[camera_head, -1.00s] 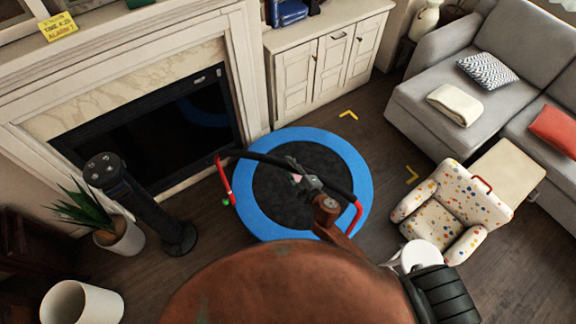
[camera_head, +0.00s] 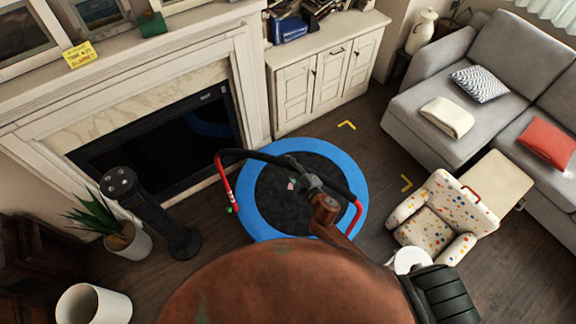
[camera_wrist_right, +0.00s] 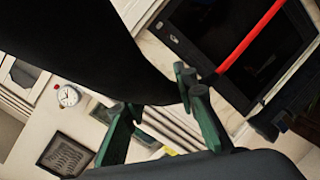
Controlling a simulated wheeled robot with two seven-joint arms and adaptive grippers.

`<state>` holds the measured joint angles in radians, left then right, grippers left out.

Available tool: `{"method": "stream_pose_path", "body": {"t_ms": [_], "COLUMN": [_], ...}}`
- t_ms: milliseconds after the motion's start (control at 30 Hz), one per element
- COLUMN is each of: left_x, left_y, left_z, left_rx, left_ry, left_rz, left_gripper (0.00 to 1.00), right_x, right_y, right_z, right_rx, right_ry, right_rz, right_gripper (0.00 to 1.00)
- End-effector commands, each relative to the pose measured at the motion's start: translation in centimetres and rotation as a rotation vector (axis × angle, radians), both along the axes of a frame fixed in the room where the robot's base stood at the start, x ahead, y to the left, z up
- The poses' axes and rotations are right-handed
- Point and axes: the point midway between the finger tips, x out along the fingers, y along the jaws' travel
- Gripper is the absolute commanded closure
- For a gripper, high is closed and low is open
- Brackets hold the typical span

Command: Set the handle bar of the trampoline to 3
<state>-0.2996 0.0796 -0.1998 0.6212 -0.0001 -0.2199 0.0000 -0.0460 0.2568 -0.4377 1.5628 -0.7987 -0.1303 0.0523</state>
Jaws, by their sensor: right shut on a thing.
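The small trampoline (camera_head: 345,164), with a blue rim and a black mat, stands on the floor in the middle of the head view. Its handle bar (camera_head: 268,157) is a black padded arc with red ends, and it spans above the mat. My right gripper (camera_head: 308,183) is shut on the padded bar, right of its middle. In the right wrist view the green fingers (camera_wrist_right: 165,118) are at the big black bar (camera_wrist_right: 85,45), and a red tube (camera_wrist_right: 252,38) shows beyond. No height number on the handle bar is readable. My left gripper is not in view.
A black tower-shaped appliance (camera_head: 150,210) and a potted plant (camera_head: 128,241) stand left, by the fireplace (camera_head: 160,128). A spotted armchair (camera_head: 435,215) and a grey sofa (camera_head: 430,100) stand right. Dark wooden floor is free between trampoline and armchair.

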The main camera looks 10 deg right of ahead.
Motion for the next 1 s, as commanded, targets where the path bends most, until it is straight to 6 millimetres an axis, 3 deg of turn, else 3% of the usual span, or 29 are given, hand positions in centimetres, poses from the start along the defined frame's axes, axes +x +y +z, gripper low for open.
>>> {"method": "stream_pose_path", "body": {"t_ms": [33,433,467,500,667,1000], "left_x": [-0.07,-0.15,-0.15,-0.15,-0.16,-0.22], "left_y": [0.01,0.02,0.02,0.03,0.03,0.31], "left_z": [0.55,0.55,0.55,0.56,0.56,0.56], "left_rx": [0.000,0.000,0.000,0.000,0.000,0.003], "left_ry": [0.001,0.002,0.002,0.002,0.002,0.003], "left_rz": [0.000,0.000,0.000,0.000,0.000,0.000], "left_gripper": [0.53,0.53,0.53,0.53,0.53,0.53], "right_x": [0.16,0.25,0.24,0.25,0.18,-0.27], "right_y": [-0.09,0.04,0.05,0.08,0.23,0.14], "right_z": [0.97,1.30,1.31,1.32,1.23,0.94], "right_rx": [0.002,0.002,0.002,0.002,0.003,0.002], "right_ry": [-0.006,-0.013,-0.013,-0.012,-0.011,-0.005], "right_rz": [-0.001,0.002,0.002,0.003,0.005,0.005], "right_gripper": [1.00,1.00,0.72,0.69,0.58,0.58]}}
